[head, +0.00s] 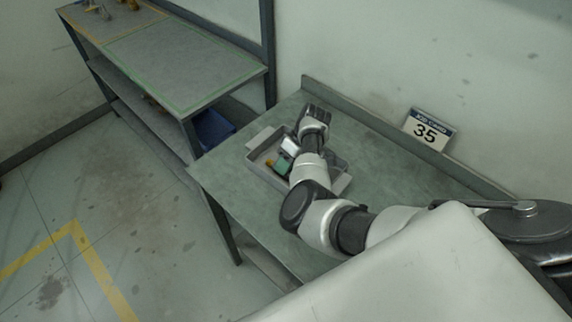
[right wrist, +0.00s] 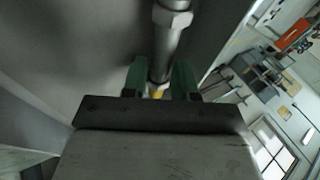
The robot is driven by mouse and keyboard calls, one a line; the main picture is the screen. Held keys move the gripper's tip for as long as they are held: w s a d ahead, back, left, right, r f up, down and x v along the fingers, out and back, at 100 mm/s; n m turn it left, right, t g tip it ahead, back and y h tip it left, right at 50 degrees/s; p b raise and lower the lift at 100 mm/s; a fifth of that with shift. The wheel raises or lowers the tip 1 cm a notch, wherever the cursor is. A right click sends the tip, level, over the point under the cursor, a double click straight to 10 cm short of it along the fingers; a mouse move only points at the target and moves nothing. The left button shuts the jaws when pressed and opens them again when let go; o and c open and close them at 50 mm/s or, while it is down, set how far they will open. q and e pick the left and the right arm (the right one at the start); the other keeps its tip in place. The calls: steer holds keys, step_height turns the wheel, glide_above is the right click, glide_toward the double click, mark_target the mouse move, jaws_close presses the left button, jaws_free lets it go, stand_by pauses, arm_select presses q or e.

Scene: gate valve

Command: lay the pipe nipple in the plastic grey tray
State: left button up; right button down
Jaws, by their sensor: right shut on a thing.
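The grey plastic tray (head: 338,184) stands on the green-grey bench in the head view, partly covered by my right arm. My right gripper (head: 315,114) is above the tray's back edge; its fingertips are hidden there. In the right wrist view the green fingers of my right gripper (right wrist: 159,78) are shut on a metal pipe piece with a hex section, which looks like the pipe nipple (right wrist: 165,45). My left gripper is not in view.
A white item (head: 289,146) and a green item (head: 282,166) show in the tray area. A sign reading 35 (head: 428,130) stands at the bench's back edge. A shelf unit (head: 180,65) is at the left. The bench top right of the tray is clear.

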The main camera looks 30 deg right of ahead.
steer(key=c, duration=0.8)
jaws_free()
steer(key=shift+f, duration=0.1)
steer(key=shift+d+r, duration=0.25)
steer(key=shift+r, duration=0.05)
steer(key=b+v, duration=0.1)
steer(key=v, duration=0.5)
steer(key=shift+d+r, duration=0.15)
steer(key=p+v, duration=0.2)
steer(key=v, duration=0.1)
steer(key=shift+r, duration=0.45)
